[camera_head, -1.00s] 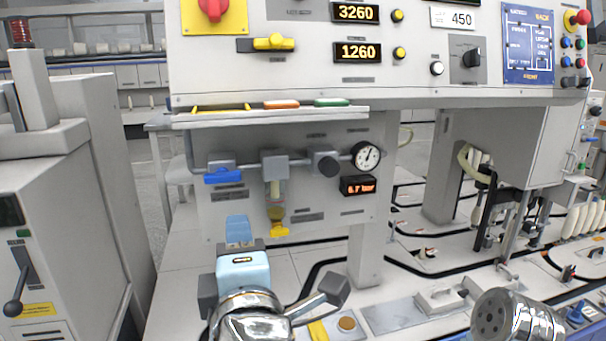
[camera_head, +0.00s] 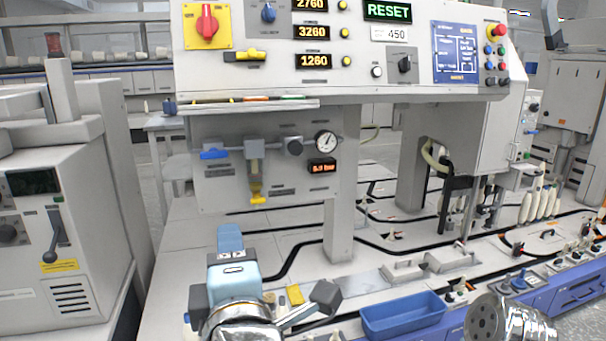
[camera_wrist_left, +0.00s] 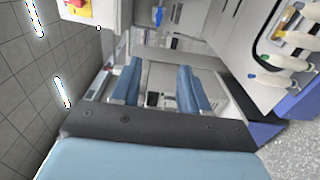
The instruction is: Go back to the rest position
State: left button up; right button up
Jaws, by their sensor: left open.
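My left gripper (camera_head: 230,238) points away from me, low in the head view, in front of the machine's air-supply panel (camera_head: 220,125) and below its blue lever (camera_head: 214,154). Its blue fingers overlap in that view. In the left wrist view the two fingers (camera_wrist_left: 160,86) stand well apart with nothing between them. My right gripper does not show; a shiny metal part of mine stands at the lower right of the head view.
A control panel with switches and a green RESET display (camera_head: 387,10) overhangs the bench. A blue tray (camera_head: 403,318) sits at the front edge. White bobbins (camera_head: 540,203) stand to the right. A grey cabinet (camera_head: 65,225) is at the left.

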pick_arm(q)
jog(key=w+d+f+m+g+h, duration=0.1)
jog(key=w+d+f+m+h, duration=0.25)
jog(key=w+f+m, duration=0.75)
jog(key=w+a+f+m+g+h, duration=0.1)
jog(key=w+f+g, duration=0.1)
jog(key=f, duration=1)
jog(key=w+f+m+g+h, duration=0.1)
jog(key=w+f+g+h, duration=0.15)
jog(key=f, duration=0.85)
jog(key=s+a+f+m+g+h, duration=0.1)
jog(key=s+f+m+g, duration=0.3)
jog(key=f, duration=0.6)
jog(key=s+a+f+g, duration=0.2)
jog(key=s+f, duration=0.4)
jog(key=f, duration=0.3)
jog(key=s+a+f+m+g+h, duration=0.1)
jog(key=s+f+m+g, duration=0.1)
jog(key=s+f+g, duration=0.3)
jog(key=s+f, duration=0.3)
jog(key=s, duration=0.4)
jog(key=shift+s+f, duration=0.15)
jog(key=shift+f, duration=0.1)
jog(key=shift+c, duration=0.6)
dwell(0.5)
